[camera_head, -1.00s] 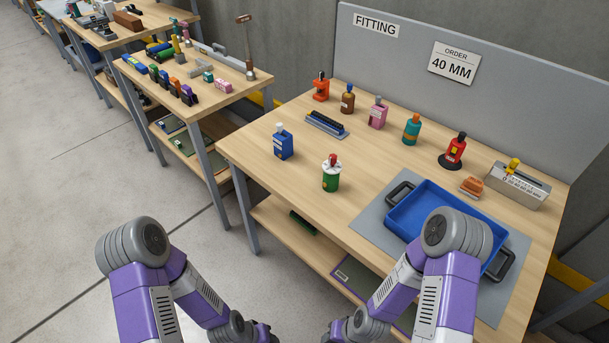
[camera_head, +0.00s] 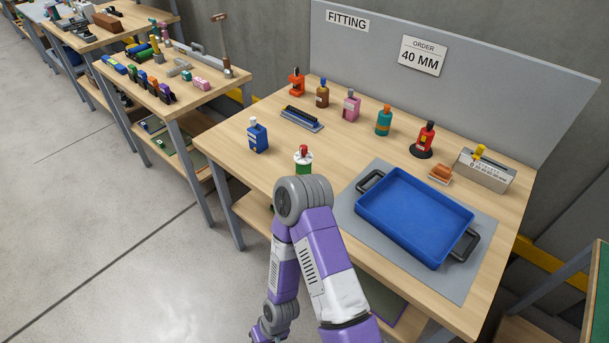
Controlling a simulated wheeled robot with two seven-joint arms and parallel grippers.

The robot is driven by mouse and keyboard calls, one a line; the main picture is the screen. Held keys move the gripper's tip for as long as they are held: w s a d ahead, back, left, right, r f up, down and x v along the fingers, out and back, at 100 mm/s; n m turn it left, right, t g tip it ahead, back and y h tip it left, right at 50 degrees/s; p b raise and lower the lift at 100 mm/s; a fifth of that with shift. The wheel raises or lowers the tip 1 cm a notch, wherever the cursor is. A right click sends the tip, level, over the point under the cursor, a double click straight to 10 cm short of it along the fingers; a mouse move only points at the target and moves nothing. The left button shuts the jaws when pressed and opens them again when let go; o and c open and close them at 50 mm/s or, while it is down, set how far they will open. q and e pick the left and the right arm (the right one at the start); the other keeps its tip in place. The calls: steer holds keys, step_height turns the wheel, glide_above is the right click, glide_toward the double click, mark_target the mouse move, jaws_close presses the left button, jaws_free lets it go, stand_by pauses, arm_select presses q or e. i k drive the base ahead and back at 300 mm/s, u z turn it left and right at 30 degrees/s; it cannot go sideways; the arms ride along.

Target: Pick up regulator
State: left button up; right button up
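I cannot tell for certain which item is the regulator. Upright on the fitting table (camera_head: 330,140) are a blue bottle-like unit (camera_head: 258,136), a green-and-white unit with a red top (camera_head: 303,157), an orange one (camera_head: 297,83), a brown one (camera_head: 322,94), a pink one (camera_head: 351,106), a teal one (camera_head: 384,121) and a red one on a black round base (camera_head: 426,138). My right arm's elbow covers the lower part of the green-and-white unit in the picture. That forearm hangs down in front of the table; its gripper is not visible. My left arm is out of view.
An empty blue tray (camera_head: 414,215) with dark handles lies on a grey mat (camera_head: 350,222) at the right. A grey box with a yellow knob (camera_head: 485,170), an orange block (camera_head: 440,173) and a dark rack (camera_head: 302,117) stand nearby. Another cluttered table (camera_head: 215,100) is at the left.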

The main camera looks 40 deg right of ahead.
mark_target(303, 166)
steer(key=k, duration=0.2)
steer(key=z, duration=0.95)
